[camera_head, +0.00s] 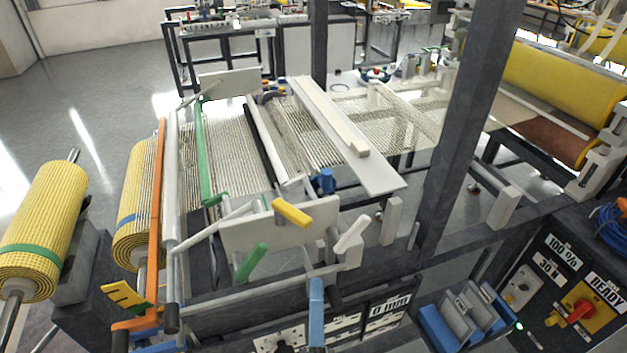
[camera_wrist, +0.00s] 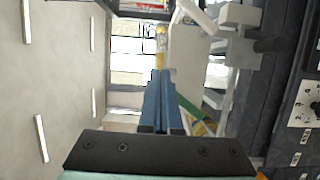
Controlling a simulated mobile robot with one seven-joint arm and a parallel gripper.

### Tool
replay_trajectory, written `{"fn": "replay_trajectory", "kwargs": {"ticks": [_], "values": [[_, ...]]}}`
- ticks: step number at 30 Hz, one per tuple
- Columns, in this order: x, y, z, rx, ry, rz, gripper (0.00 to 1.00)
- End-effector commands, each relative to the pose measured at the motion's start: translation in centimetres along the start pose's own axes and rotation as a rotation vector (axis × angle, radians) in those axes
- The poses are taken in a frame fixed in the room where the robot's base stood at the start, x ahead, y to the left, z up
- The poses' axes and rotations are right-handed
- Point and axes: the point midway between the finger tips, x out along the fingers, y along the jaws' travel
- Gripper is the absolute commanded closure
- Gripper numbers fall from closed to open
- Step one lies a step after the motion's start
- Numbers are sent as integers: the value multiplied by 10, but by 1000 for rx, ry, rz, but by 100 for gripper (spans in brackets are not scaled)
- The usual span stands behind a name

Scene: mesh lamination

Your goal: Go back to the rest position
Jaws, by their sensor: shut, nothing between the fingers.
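My gripper (camera_wrist: 160,74) shows in the wrist view as two blue fingers pressed together, with nothing between them. They stand out from a dark plate at the bottom of the picture. Past the fingertips are a yellow part (camera_wrist: 161,42) and a bright window area. Machine parts lie close to the right of the fingers, with a green bar (camera_wrist: 191,107) beside them. I cannot tell whether the fingers touch any of these.
The mesh machine fills the head view, with yellow mesh rolls (camera_head: 42,218) at left and a yellow roll (camera_head: 556,80) at right. Coloured levers, including a yellow one (camera_head: 291,212) and green one (camera_head: 251,262), stick out in front. A control panel (camera_head: 560,295) stands lower right. Floor (camera_head: 95,95) is clear upper left.

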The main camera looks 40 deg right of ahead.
Motion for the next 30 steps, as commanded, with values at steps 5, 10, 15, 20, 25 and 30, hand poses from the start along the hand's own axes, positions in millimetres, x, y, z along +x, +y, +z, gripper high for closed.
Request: {"fn": "replay_trajectory", "kwargs": {"ticks": [5,10,15,20,25,30], "values": [[0,0,0,0,1,0,100],[0,0,0,0,1,0,100],[6,13,-11,72,16,17,100],[25,73,-55,392,105,75,100],[30,173,-115,847,308,126,100],[3,284,-161,1249,595,137,100]]}}
